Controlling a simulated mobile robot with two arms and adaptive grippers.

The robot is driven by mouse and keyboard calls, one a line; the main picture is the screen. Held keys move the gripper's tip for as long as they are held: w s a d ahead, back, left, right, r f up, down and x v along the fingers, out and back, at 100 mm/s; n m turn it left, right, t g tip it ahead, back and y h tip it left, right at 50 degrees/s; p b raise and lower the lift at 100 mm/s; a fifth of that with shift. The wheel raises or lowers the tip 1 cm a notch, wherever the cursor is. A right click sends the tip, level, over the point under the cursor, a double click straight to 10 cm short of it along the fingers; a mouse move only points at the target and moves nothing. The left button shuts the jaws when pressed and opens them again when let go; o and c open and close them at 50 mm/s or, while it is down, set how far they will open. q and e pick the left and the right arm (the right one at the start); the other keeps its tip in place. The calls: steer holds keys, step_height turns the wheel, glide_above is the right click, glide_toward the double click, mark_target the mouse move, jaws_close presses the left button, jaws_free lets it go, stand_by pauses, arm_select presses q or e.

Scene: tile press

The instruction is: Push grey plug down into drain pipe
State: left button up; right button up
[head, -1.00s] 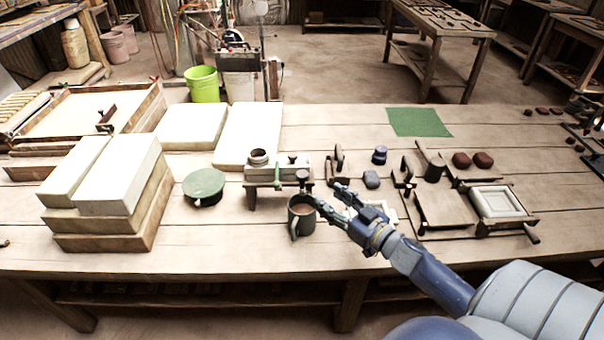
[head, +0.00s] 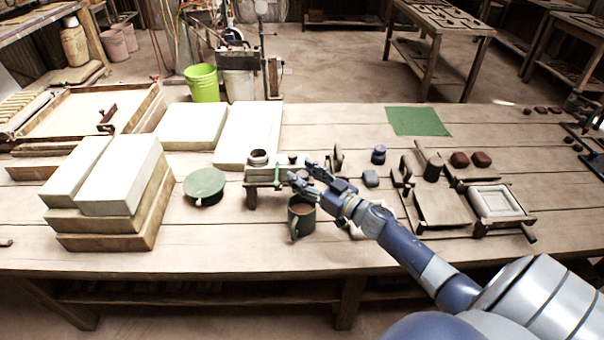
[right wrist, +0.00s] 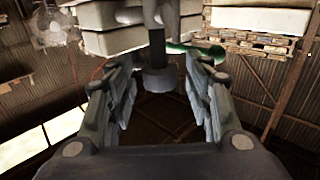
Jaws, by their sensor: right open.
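A small raised tank (head: 262,174) stands on the workbench left of centre, with a cup-like opening (head: 258,157) on top. In the right wrist view a dark drain pipe (right wrist: 157,45) hangs down with a wider grey plug-like piece (right wrist: 159,82) at its lower end. My right gripper (head: 300,172) is at the tank's right front, above a dark mug (head: 301,218). In the right wrist view its open fingers (right wrist: 160,100) stand on either side of the grey piece, with gaps visible. The gripper hides the pipe and plug in the head view. My left gripper is out of view.
A green round lid (head: 204,185) lies left of the tank. White slabs (head: 118,175) on wooden boards stand further left. The front bench is clear.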

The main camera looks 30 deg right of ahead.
steer(key=shift+w+a, duration=0.15)
steer(key=shift+w, duration=0.3)
jaws_close()
steer(key=shift+f+b, duration=0.75)
steer(key=shift+f, duration=0.55)
steer(key=shift+s, duration=0.1)
jaws_free()
